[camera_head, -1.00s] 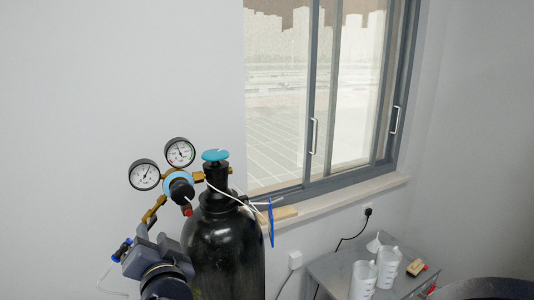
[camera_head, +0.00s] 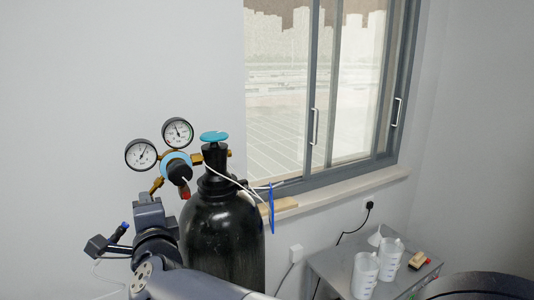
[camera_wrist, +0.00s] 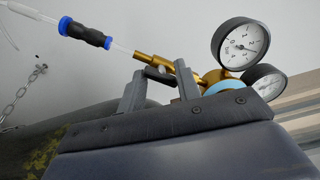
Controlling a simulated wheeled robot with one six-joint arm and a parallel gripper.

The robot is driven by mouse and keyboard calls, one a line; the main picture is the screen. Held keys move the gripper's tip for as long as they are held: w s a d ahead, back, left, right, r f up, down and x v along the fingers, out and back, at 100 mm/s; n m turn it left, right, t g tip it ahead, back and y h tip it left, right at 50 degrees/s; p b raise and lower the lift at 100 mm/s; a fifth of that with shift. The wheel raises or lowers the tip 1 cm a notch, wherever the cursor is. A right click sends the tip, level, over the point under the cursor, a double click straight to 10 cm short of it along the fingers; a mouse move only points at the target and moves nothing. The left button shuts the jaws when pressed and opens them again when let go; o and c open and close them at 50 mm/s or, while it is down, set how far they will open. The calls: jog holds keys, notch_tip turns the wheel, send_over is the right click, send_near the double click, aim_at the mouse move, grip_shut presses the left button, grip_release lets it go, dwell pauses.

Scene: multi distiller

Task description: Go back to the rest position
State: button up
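My gripper (camera_wrist: 160,82) shows in the wrist view with its two grey fingers apart and nothing between them that I can see held. Beyond the fingers is a brass regulator fitting (camera_wrist: 160,63) with two round gauges. In the head view my gripper (camera_head: 148,203) is at the lower left, in front of the wall and left of the black gas cylinder (camera_head: 222,235). The gap between the fingers is hard to make out there. The cylinder has a blue valve knob (camera_head: 214,137), and its gauges (camera_head: 141,154) stand above my gripper.
A blue-and-black hose connector (camera_wrist: 85,33) with a clear tube is close to my gripper at the upper left of the wrist view. A grey table (camera_head: 333,268) at right bears two white beakers (camera_head: 365,272). A window (camera_head: 320,90) is behind.

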jog(key=m+b, duration=0.3)
jog(key=m, duration=0.5)
jog(key=shift+r, duration=0.1)
jog(key=shift+d, duration=0.1)
